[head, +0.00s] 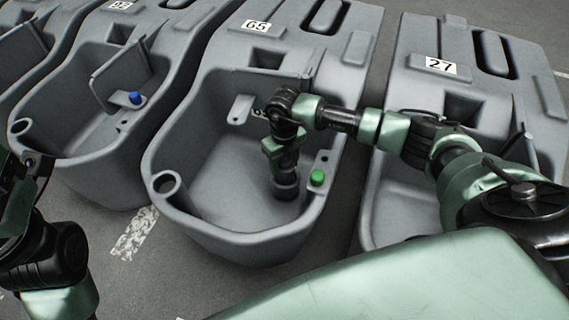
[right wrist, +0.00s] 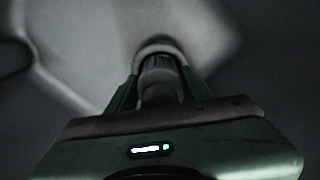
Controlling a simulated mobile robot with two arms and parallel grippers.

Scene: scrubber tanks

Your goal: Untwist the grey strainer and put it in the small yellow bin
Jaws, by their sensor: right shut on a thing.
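My right gripper (head: 284,176) reaches down into the basin of the middle grey tank (head: 215,190). It is shut on the grey strainer (head: 286,191), low in the basin near its right wall. In the right wrist view the strainer (right wrist: 160,68) stands between the two green fingers, with a paler round rim around its far end. The picture is dark, and I cannot tell whether the strainer is still seated. Part of my left arm shows at the left edge, but its gripper is out of view. No yellow bin is in view.
A green cap (head: 317,177) sits on the basin's right ledge, close to my right gripper. A neighbouring tank with a blue cap (head: 136,98) stands to the left. A tank labelled 27 (head: 440,66) stands to the right, with a narrow floor gap between.

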